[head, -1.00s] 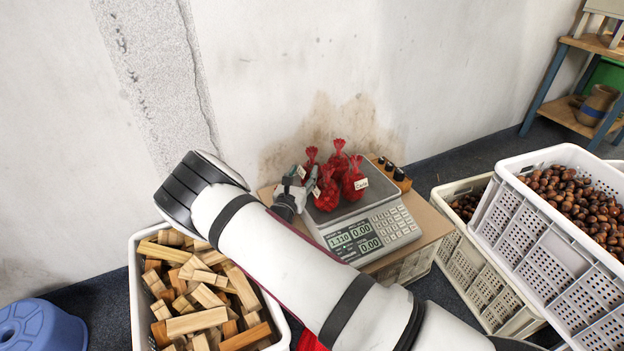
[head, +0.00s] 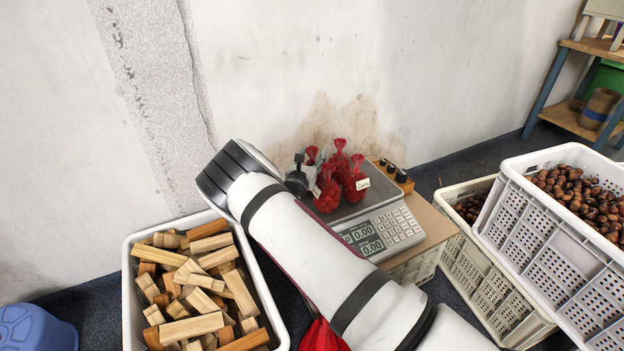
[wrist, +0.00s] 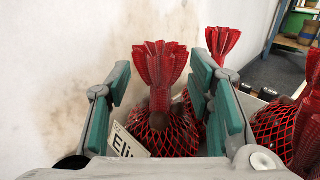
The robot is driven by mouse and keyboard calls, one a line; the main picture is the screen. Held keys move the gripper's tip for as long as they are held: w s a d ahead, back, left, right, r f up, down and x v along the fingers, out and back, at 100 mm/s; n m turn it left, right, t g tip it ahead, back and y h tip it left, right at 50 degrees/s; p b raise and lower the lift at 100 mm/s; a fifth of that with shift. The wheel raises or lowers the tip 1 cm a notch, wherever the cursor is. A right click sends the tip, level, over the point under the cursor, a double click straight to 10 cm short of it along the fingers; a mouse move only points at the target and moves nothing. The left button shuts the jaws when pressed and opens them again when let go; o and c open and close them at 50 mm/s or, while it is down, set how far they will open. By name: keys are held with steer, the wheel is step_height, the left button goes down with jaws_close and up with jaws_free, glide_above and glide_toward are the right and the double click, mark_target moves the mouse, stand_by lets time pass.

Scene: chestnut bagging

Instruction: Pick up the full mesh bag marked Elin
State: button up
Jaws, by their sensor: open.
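The mesh bag marked Elin (wrist: 162,128) is red, full and gathered into a flared top in the wrist view. Its white label (wrist: 128,142) reads "Eli", with the rest hidden. My gripper (wrist: 160,85) is open, with one green-padded finger on each side of this bag's neck.
Other red bags (wrist: 272,125) stand close on the right in the wrist view. A wall rises behind the scale. A crate of wood blocks (head: 131,290) stands at left, and crates of chestnuts (head: 540,240) stand at right. Dark knobbed weights (head: 392,172) sit beside the scale.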

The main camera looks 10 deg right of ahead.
jaws_close()
